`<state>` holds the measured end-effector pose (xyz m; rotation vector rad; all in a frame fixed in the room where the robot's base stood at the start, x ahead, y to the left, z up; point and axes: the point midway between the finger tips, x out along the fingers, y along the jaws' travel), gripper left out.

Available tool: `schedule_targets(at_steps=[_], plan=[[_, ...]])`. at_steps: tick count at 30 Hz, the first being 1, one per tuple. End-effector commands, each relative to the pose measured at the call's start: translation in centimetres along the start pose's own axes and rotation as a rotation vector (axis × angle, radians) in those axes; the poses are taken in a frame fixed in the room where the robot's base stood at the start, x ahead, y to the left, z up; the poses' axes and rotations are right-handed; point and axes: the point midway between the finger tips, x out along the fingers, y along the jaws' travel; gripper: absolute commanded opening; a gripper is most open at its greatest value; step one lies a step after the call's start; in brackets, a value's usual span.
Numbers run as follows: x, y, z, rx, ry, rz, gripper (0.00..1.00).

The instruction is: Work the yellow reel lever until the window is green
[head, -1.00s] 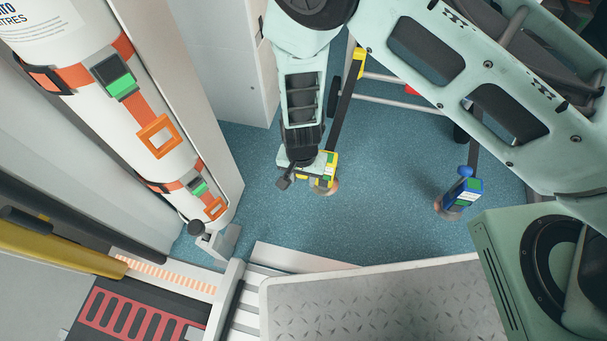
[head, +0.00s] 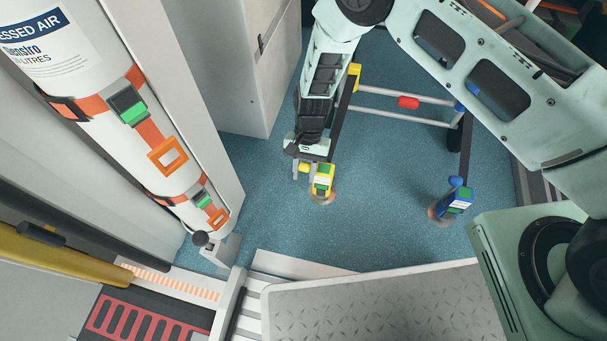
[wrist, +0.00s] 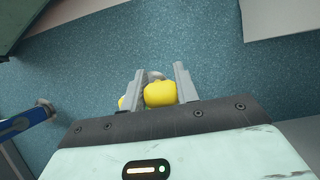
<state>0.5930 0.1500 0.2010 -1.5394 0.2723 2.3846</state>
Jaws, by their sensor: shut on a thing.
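The yellow reel (head: 323,182) sits at the floor end of a dark strap, in the middle of the head view. It has green and white patches; which one is the window is too small to tell. Its yellow lever knob (head: 304,167) shows at the reel's upper left. My gripper (head: 301,172) reaches down from above and is shut on this knob. In the wrist view the knob (wrist: 160,94) sits between the two grey fingers (wrist: 162,86). The rest of the lever is mostly hidden.
A blue reel (head: 459,201) stands to the right on its own strap. A frame with a red-marked rail (head: 408,102) lies behind. A grey tread-plate surface (head: 370,308) is in front. Blue floor (head: 385,225) between is clear.

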Motion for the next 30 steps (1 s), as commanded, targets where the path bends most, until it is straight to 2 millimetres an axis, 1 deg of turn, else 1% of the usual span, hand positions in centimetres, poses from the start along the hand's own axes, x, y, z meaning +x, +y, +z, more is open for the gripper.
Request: schedule_targets(at_steps=[3, 8, 18, 30], plan=[[-0.7, -0.1, -0.8, 0.002, -0.085, -0.005, 0.00], [-1.4, -0.2, -1.5, -0.001, -0.170, -0.005, 0.00], [-2.2, -0.2, -2.4, -0.002, -0.158, -0.005, 0.00], [-2.3, -0.3, -2.6, -0.002, -0.155, -0.006, 0.00]])
